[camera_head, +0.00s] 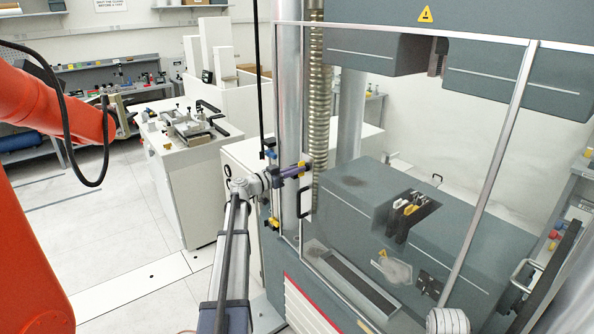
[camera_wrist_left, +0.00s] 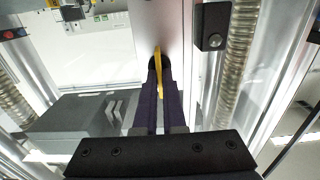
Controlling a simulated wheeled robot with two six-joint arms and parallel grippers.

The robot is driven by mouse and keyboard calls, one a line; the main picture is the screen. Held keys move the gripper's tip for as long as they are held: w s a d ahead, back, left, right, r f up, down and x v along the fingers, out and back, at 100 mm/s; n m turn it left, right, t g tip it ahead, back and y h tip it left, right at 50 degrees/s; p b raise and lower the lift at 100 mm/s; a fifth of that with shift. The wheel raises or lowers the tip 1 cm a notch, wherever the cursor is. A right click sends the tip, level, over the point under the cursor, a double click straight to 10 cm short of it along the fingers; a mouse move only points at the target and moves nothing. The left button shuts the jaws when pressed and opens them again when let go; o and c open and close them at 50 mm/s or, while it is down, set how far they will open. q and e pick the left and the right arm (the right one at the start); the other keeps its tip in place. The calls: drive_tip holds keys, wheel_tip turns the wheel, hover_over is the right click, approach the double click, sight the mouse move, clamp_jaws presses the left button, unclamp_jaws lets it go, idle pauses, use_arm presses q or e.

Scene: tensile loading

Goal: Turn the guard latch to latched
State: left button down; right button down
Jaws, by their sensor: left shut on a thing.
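My left gripper (camera_head: 298,170) has purple fingers and is at the left upright of the clear guard on the testing machine. In the left wrist view, its two dark purple fingers (camera_wrist_left: 160,85) are shut on the yellow guard latch (camera_wrist_left: 157,72). The latch stands lengthwise between the fingers, in front of a dark round opening in a pale metal plate (camera_wrist_left: 173,30). The fingers hide part of the latch, and its exact angle is hard to tell. In the head view the latch is mostly hidden by the fingers. My right gripper is not in view.
The guard's metal frame (camera_head: 492,165) crosses in front of the grey machine. A black handle (camera_head: 306,200) is just below my left gripper. Inside are a ribbed column (camera_head: 317,100) and grips with yellow parts (camera_head: 408,209). A white bench (camera_head: 180,165) stands to the left; the floor between is clear.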

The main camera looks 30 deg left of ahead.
use_arm(q)
drive_tip(key=shift+n, duration=0.3)
drive_tip(key=n, duration=1.6)
drive_tip(key=shift+w+a+f+n+b, duration=0.1)
drive_tip(key=shift+a+f+n+b, duration=0.2)
drive_tip(key=shift+n, duration=0.4)
idle(0.3)
drive_tip(key=c, duration=1)
unclamp_jaws()
drive_tip(key=v, duration=0.8)
